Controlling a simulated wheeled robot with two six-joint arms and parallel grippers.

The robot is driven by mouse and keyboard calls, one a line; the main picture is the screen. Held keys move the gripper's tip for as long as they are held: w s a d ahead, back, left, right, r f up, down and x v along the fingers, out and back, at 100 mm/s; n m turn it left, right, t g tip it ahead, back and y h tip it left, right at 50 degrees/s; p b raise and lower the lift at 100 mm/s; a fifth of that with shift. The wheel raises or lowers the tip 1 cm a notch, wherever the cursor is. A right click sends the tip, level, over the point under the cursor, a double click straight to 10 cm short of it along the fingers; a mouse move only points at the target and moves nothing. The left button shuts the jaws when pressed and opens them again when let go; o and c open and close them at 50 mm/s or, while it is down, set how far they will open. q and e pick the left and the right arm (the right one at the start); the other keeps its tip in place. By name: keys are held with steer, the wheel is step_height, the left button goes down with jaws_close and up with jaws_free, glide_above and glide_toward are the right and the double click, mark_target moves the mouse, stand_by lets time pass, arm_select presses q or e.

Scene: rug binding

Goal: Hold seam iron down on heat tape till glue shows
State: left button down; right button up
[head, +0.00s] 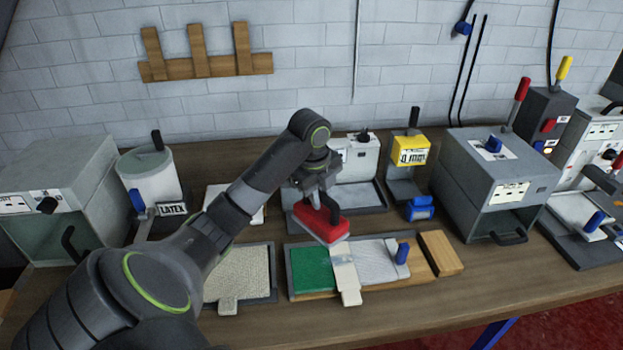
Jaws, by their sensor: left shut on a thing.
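My left gripper (318,196) is shut on the seam iron (318,222), a red block with a pale sole and a dark handle. The iron is tilted in the picture, at the far end of the heat tape (346,274). I cannot tell whether its sole touches the tape or hovers above it. The tape is a pale strip lying across the join between a green rug piece (312,268) and a light grey rug piece (374,262). Its near end hangs over the board's front edge. I see no glue on the visible part. My right gripper is out of view.
A beige rug sample (236,274) lies in a tray to the left. A blue clamp (402,253) and a wooden block (440,253) stand right of the rug pieces. Behind are a latex pot (150,178), a yellow-faced device (408,158) and a grey box machine (490,170). The front table strip is clear.

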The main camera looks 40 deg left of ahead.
mark_target(344, 225)
arm_select(q)
steer(key=d+m+p, duration=0.2)
steer(key=d+m, duration=0.1)
steer(key=d+m+h+p, duration=0.1)
steer(key=d+m, duration=0.1)
steer(key=shift+w+d+r, duration=0.2)
steer(key=shift+w+r, duration=0.05)
steer(key=shift+w, duration=0.05)
steer(key=shift+s+d+f+m+p, duration=0.1)
steer(key=shift+d+m+p, duration=0.55)
steer(key=shift+d+m, duration=0.15)
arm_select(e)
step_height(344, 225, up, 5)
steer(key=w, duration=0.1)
arm_select(q)
steer(key=shift+f+b, duration=0.4)
steer(key=shift+f, duration=0.05)
steer(key=b+x, duration=0.3)
steer(key=s+b+x, duration=0.1)
steer(key=b+x, duration=0.1)
steer(key=shift+w+a+f, duration=0.1)
steer(key=shift+a, duration=0.1)
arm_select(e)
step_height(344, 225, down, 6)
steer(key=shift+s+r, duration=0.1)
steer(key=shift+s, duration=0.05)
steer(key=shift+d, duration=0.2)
